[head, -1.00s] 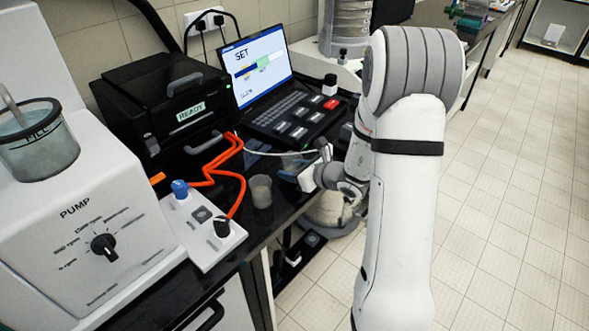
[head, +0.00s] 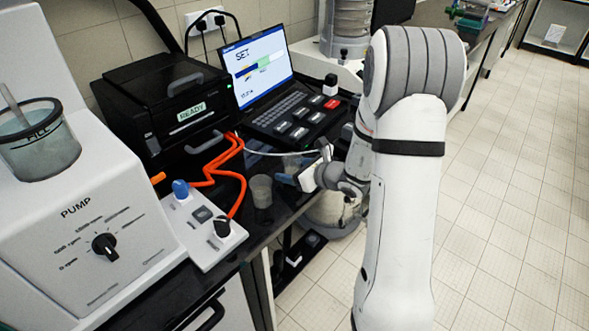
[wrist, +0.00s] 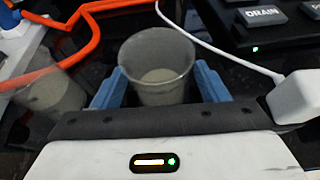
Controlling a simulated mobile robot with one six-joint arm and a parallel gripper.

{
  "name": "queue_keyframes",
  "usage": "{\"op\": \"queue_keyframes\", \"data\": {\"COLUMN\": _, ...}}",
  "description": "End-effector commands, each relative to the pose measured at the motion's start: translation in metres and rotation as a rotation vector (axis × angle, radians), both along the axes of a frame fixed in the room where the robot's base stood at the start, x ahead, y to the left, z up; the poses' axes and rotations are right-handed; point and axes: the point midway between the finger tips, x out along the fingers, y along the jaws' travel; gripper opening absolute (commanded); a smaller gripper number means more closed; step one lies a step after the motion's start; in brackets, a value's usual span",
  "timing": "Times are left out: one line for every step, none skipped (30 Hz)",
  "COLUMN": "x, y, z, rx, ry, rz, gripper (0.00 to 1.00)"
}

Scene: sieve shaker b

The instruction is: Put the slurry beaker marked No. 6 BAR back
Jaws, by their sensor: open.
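My gripper (wrist: 157,88) is open, low over the black bench, with one blue finger on each side of a clear beaker (wrist: 156,62) with greyish contents. No clear gap shows at the left finger; a small one shows at the right. In the head view this beaker (head: 292,162) is partly hidden behind my gripper (head: 287,179). A second similar beaker (head: 261,191) stands upright nearer the pump; it shows at the left of the wrist view (wrist: 50,88). No marking is readable on either, so I cannot tell which is No. 6 BAR.
A white pump (head: 85,225) carries a beaker marked FILL (head: 40,145). Orange tubing (head: 212,172) runs beside the second beaker to a control box (head: 203,225). A black READY unit (head: 165,105) and keypad (head: 300,118) stand behind. A white cable (wrist: 215,48) passes right of the gripper.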

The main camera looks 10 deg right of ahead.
Motion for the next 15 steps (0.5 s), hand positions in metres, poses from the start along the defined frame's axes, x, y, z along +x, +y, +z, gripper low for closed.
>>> {"op": "queue_keyframes", "data": {"x": -0.006, "y": -0.006, "z": 0.003, "rx": -0.001, "ry": -0.002, "rz": -0.003, "gripper": 0.68}}
{"op": "queue_keyframes", "data": {"x": -0.009, "y": -0.009, "z": 0.005, "rx": -0.002, "ry": -0.003, "rz": -0.004, "gripper": 0.68}}
{"op": "queue_keyframes", "data": {"x": -0.015, "y": -0.013, "z": 0.008, "rx": -0.002, "ry": -0.003, "rz": -0.005, "gripper": 0.68}}
{"op": "queue_keyframes", "data": {"x": -0.02, "y": -0.017, "z": 0.01, "rx": -0.001, "ry": -0.002, "rz": -0.006, "gripper": 0.68}}
{"op": "queue_keyframes", "data": {"x": -0.025, "y": -0.021, "z": 0.014, "rx": -0.002, "ry": -0.004, "rz": -0.006, "gripper": 0.68}}
{"op": "queue_keyframes", "data": {"x": -0.032, "y": -0.026, "z": 0.017, "rx": -0.001, "ry": -0.003, "rz": -0.006, "gripper": 0.68}}
{"op": "queue_keyframes", "data": {"x": -0.037, "y": -0.029, "z": 0.02, "rx": -0.002, "ry": -0.004, "rz": -0.006, "gripper": 0.68}}
{"op": "queue_keyframes", "data": {"x": -0.042, "y": -0.033, "z": 0.023, "rx": -0.001, "ry": -0.004, "rz": -0.007, "gripper": 0.68}}
{"op": "queue_keyframes", "data": {"x": -0.049, "y": -0.038, "z": 0.027, "rx": -0.001, "ry": -0.003, "rz": -0.007, "gripper": 0.68}}
{"op": "queue_keyframes", "data": {"x": -0.054, "y": -0.041, "z": 0.029, "rx": -0.002, "ry": -0.003, "rz": -0.006, "gripper": 0.68}}
{"op": "queue_keyframes", "data": {"x": -0.058, "y": -0.045, "z": 0.031, "rx": -0.003, "ry": -0.003, "rz": -0.007, "gripper": 0.68}}
{"op": "queue_keyframes", "data": {"x": -0.064, "y": -0.049, "z": 0.035, "rx": -0.001, "ry": -0.003, "rz": -0.006, "gripper": 0.68}}
{"op": "queue_keyframes", "data": {"x": -0.068, "y": -0.052, "z": 0.036, "rx": -0.002, "ry": -0.002, "rz": -0.006, "gripper": 0.68}}
{"op": "queue_keyframes", "data": {"x": -0.072, "y": -0.054, "z": 0.038, "rx": -0.001, "ry": -0.002, "rz": -0.006, "gripper": 0.68}}
{"op": "queue_keyframes", "data": {"x": -0.076, "y": -0.057, "z": 0.041, "rx": -0.001, "ry": -0.004, "rz": -0.005, "gripper": 0.68}}
